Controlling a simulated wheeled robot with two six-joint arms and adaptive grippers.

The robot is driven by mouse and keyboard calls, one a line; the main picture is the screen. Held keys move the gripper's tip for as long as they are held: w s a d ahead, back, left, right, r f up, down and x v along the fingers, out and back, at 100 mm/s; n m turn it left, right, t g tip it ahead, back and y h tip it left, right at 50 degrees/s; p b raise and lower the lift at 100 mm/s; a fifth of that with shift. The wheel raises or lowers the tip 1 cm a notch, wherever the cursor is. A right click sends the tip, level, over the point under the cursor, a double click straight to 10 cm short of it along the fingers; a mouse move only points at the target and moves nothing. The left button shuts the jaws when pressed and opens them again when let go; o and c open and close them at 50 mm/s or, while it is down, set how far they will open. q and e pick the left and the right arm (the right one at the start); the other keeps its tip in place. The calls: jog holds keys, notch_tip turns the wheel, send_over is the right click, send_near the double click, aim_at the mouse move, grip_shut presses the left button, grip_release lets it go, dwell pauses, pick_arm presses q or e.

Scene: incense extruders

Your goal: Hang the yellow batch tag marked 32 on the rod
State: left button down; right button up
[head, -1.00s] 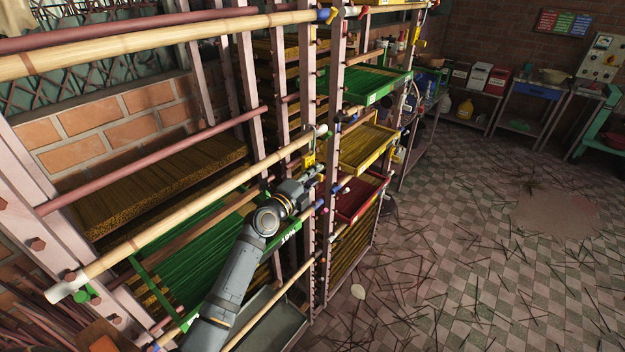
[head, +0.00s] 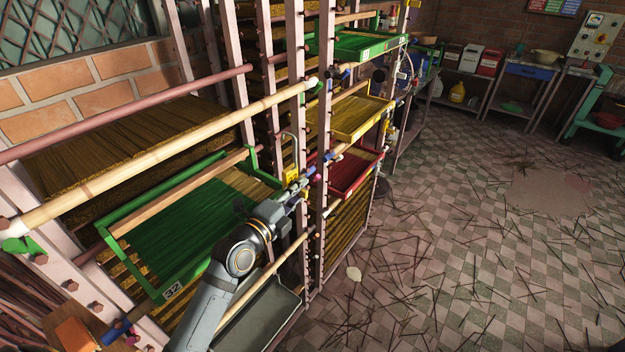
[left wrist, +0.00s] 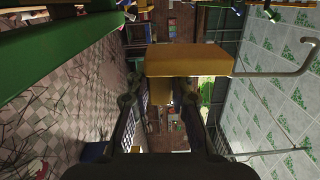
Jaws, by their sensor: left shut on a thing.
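The yellow tag (head: 291,176) hangs upright below a pale wire hook (head: 291,142) in the head view. My left gripper (head: 300,187) is shut on the tag, at the front of the rack. In the left wrist view the tag (left wrist: 188,60) sits between the fingertips (left wrist: 163,88), and its hook (left wrist: 290,70) reaches to the right. The number on the tag cannot be read. The pale bamboo rod (head: 165,150) runs along the rack, with a white cap (head: 312,86) at its far end. In the head view the hook appears below that end, apart from the rod. My right gripper is out of view.
A green tray (head: 120,207) with a label marked 32 (head: 172,291) lies below the rod. Yellow (head: 390,101) and red (head: 352,193) trays stand beyond the rack post (head: 323,130). A reddish bar (head: 120,122) runs behind the rod. The tiled floor at right is littered with sticks.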

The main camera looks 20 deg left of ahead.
pick_arm(q)
jog(key=p+v, duration=0.1)
jog(key=v, duration=0.4)
jog(key=shift+s+f+p, duration=0.1)
jog(key=shift+s+p, duration=0.2)
jog(key=shift+s, duration=0.1)
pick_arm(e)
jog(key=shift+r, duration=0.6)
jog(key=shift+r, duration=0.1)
pick_arm(q)
notch_tip(320, 180, up, 3)
jog(key=shift+a+f+p, duration=0.1)
jog(key=shift+f+p, duration=0.15)
jog(key=shift+p, duration=0.8)
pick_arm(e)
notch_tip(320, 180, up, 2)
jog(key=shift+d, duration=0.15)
